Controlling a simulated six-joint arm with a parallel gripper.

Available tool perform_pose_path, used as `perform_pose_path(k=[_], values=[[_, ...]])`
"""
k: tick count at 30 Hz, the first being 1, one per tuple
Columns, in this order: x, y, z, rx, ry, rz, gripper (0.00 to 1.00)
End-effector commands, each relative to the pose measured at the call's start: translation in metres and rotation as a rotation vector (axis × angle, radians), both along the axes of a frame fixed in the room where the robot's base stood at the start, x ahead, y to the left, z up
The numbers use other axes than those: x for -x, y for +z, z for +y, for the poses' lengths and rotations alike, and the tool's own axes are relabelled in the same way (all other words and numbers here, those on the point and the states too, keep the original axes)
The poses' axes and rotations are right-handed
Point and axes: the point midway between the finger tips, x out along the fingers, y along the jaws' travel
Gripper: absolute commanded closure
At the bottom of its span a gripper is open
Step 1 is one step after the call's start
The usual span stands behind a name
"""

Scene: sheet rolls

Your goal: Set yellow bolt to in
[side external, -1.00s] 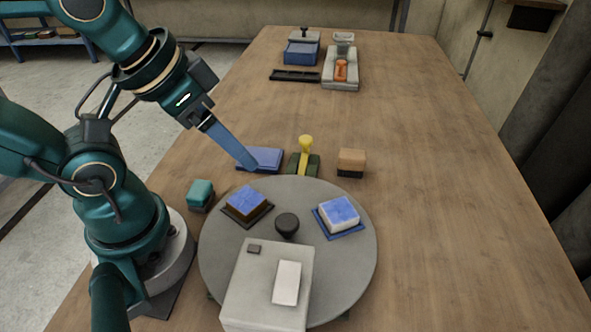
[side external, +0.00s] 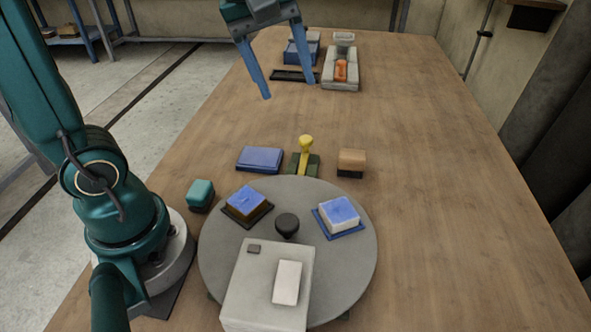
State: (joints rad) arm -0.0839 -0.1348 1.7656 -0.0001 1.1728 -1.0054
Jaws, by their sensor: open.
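The yellow bolt (side external: 304,155) has a rounded knob on top and sits on a dark green base (side external: 315,164) just behind the grey round plate. Whether the bolt is in or out cannot be told from this view. My gripper (side external: 289,90) has two blue fingers spread wide apart with nothing between them. It hangs above the table, well behind and above the yellow bolt in the picture, and touches nothing that I can see.
A blue block (side external: 260,158), a teal block (side external: 200,194) and a wooden block (side external: 351,160) stand nearby. Grey fixtures (side external: 341,68) stand at the back. The right side is clear.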

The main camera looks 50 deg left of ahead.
Motion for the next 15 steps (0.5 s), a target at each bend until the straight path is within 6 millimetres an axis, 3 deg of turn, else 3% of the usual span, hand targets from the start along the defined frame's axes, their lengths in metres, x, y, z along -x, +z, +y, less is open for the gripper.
perform_pose_path(k=[3,9,15], values=[[-0.029,-0.011,0.011,0.047,0.157,0.062,0.33],[-0.067,-0.044,0.030,0.096,0.371,0.161,0.33],[-0.088,-0.086,0.047,0.108,0.456,0.253,0.33]])
